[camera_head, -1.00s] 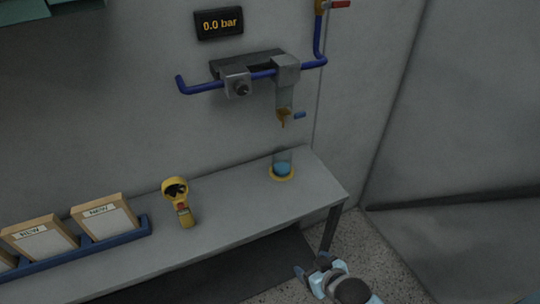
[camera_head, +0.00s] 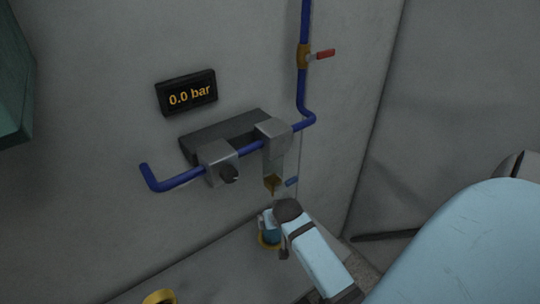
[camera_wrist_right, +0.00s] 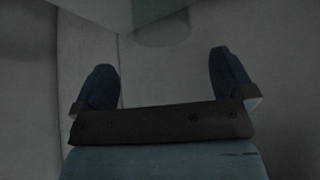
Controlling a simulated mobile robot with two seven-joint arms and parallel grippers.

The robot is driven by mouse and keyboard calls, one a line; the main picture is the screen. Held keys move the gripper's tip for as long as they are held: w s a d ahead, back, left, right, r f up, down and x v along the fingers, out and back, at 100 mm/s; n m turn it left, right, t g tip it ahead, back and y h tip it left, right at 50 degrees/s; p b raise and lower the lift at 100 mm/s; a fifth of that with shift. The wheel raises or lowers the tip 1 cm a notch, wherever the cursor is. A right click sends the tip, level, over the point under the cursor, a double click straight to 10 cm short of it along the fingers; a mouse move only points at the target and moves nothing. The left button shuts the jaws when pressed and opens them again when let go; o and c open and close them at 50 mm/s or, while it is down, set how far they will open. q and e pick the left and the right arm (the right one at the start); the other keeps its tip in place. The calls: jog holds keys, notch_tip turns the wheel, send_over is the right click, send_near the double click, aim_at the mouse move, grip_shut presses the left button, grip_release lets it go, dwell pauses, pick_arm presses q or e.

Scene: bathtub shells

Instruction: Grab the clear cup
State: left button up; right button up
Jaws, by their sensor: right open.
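The clear cup (camera_head: 270,236) with blue in its lower part stands on a yellow ring (camera_head: 264,244) on the bench, below the tap spout. My right gripper (camera_head: 272,238) is at the cup in the head view and hides much of it. In the right wrist view my right gripper (camera_wrist_right: 163,82) is open, its two dark blue fingers wide apart with nothing between them near the palm. A faint rounded see-through shape shows beyond the fingers there; I cannot tell surely if it is the cup. My left gripper is not in view.
A blue pipe (camera_head: 180,181) with grey blocks and a brass spout (camera_head: 272,184) runs along the wall just above the gripper. A red-handled valve (camera_head: 305,56) and a display reading 0.0 bar (camera_head: 187,92) are higher. A yellow object (camera_head: 159,297) shows at the bottom edge.

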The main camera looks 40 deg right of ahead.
jog(key=p+x, duration=0.1)
jog(key=x, duration=0.8)
jog(key=shift+w+f, duration=0.15)
jog(key=shift+f, duration=0.1)
jog(key=shift+a, duration=0.1)
jog(key=c, duration=1)
jog(key=shift+r, duration=0.2)
